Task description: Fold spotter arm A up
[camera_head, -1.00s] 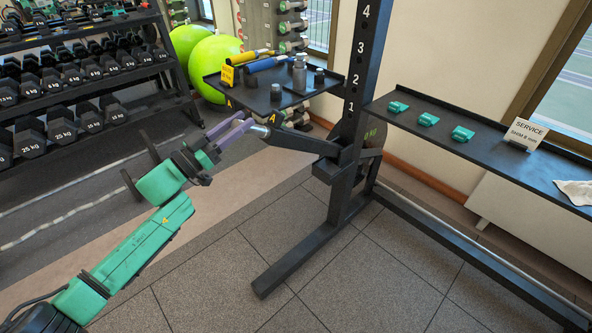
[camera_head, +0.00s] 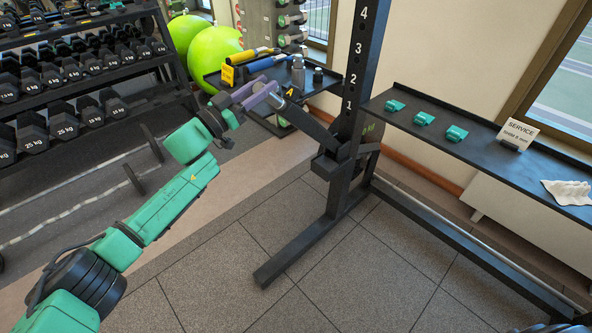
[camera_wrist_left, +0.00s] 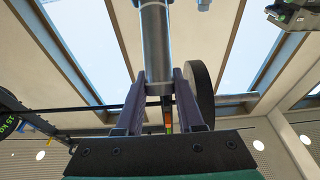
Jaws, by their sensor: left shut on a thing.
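Spotter arm A (camera_head: 312,127) is a dark bar joined to the black rack upright (camera_head: 354,95). It slopes up to the left from its pivot, neither level nor upright. My left gripper (camera_head: 266,92) has purple fingers and is shut on the grey end of this arm. In the left wrist view the fingers (camera_wrist_left: 163,85) stand on both sides of a grey metal cylinder (camera_wrist_left: 156,40), the arm's handle end.
A black shelf (camera_head: 390,118) with green items and a SERVICE sign (camera_head: 518,132) extends right of the upright. A tray (camera_head: 325,80) with bottles and tools stands behind the arm. Dumbbell racks (camera_head: 80,85) fill the left. Tiled floor (camera_head: 330,265) in front is clear.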

